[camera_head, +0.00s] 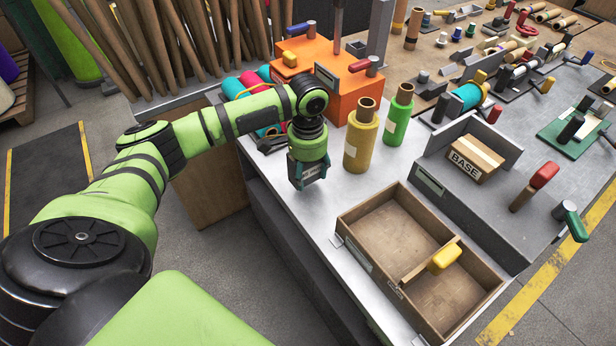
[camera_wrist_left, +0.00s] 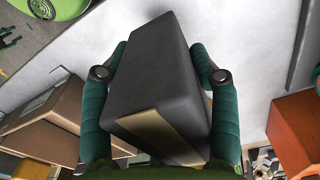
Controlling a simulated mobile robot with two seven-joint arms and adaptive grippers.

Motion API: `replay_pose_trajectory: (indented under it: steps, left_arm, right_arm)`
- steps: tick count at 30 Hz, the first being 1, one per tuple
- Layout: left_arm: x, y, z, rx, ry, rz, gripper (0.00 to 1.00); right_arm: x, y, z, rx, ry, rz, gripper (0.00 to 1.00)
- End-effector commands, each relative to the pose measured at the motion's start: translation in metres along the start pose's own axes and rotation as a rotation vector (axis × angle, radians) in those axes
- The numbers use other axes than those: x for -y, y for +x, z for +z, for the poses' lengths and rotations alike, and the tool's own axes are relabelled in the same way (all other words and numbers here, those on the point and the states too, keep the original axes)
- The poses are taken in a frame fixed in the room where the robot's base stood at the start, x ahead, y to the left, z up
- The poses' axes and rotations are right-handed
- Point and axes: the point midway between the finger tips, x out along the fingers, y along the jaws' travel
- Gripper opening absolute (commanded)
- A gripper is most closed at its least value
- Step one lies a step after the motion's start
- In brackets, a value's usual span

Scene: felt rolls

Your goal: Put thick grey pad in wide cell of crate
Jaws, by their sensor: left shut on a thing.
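The thick grey pad (camera_wrist_left: 155,75) is a dark block with a tan label band on one face. My left gripper (camera_wrist_left: 160,65) is shut on it, with one teal finger on each side. In the head view my left gripper (camera_head: 309,172) points down over the near left part of the bench, with the pad (camera_head: 313,175) partly hidden by the fingers. The wooden crate (camera_head: 427,220) is right of and nearer than the gripper. A divider with a yellow handle (camera_head: 445,258) splits it; the cell toward the upper left looks wider. Both cells look empty. My right gripper is not in view.
An orange box (camera_head: 340,85) lies behind. A grey fixture with a box marked BASE (camera_head: 470,160) is right of the crate.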

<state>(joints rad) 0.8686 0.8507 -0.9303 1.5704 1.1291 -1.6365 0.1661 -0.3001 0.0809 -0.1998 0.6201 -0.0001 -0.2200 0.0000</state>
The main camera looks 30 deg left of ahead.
Motion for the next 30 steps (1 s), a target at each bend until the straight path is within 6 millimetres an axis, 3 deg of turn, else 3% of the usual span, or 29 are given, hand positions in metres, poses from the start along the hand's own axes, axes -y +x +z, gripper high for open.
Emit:
replay_pose_trajectory:
  steps: [6,19,20,21,22,30]
  left_arm:
    - [-0.001,0.022,0.001,0.004,0.0,0.002,0.22]
    - [-0.001,0.032,0.0,0.001,0.001,0.0,0.22]
    - [-0.001,0.033,0.0,0.001,0.001,0.0,0.64]
    - [-0.001,0.033,0.0,0.001,0.002,-0.001,0.8]
    - [-0.001,0.033,0.0,0.001,0.002,-0.001,0.85]
    - [-0.001,0.032,0.0,0.001,0.001,0.0,0.85]
  right_arm:
    - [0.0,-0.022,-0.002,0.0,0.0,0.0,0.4]
    - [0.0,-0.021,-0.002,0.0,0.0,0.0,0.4]
    - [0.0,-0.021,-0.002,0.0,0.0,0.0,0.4]
    - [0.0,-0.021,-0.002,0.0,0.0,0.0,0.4]
    - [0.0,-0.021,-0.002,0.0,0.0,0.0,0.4]
    - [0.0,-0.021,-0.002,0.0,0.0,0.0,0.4]
